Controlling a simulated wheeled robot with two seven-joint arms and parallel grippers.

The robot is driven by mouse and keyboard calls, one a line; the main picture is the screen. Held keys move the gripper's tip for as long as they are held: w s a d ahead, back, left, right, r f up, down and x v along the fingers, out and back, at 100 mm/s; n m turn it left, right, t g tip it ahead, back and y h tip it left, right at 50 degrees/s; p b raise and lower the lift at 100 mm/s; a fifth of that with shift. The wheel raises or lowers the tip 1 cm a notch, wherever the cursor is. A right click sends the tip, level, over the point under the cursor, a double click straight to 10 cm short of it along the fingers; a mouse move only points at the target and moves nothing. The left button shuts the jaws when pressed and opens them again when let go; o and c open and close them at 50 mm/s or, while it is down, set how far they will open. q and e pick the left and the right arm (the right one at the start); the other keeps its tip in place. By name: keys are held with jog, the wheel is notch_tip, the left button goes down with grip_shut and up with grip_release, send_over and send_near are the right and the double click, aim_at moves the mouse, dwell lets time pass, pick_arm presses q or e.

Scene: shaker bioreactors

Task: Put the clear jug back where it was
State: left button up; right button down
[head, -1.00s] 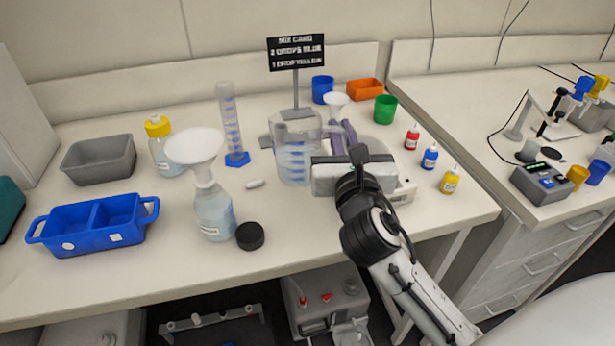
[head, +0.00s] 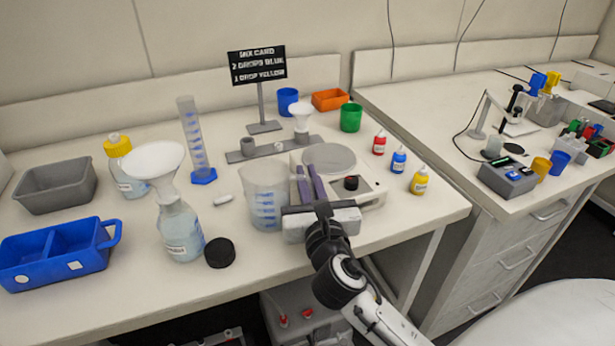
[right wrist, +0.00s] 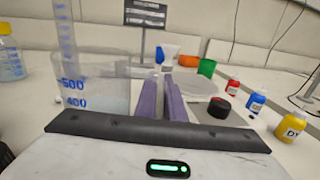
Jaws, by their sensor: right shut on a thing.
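The clear jug (head: 264,200), with blue graduation marks, stands upright near the front middle of the bench. It also shows at the left in the right wrist view (right wrist: 95,85). My right gripper (head: 308,180) is at the jug's right side, its purple fingers shut on it. The exact grip spot is hidden, and I cannot tell whether the jug's base touches the bench. The fingers also show in the right wrist view (right wrist: 163,98). My left gripper is not in view.
A white device with a round plate (head: 330,157) stands right behind the gripper. A grey bar stand (head: 270,149) with a white funnel (head: 302,115) is behind. The funnel-topped bottle (head: 180,232), black cap (head: 219,252) and measuring cylinder (head: 194,140) are left of the jug. Dropper bottles (head: 398,162) stand right.

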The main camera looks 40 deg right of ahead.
jog(key=c, duration=1.8)
grip_release()
jog(key=shift+c, duration=0.2)
jog(key=shift+s+r, duration=0.1)
jog(key=shift+s, duration=0.05)
jog(key=b+v, duration=0.1)
jog(key=v, duration=0.9)
jog(key=shift+s+a, duration=0.15)
jog(key=shift+s, duration=0.15)
jog(key=shift+s+a, duration=0.25)
jog(key=shift+s, duration=0.25)
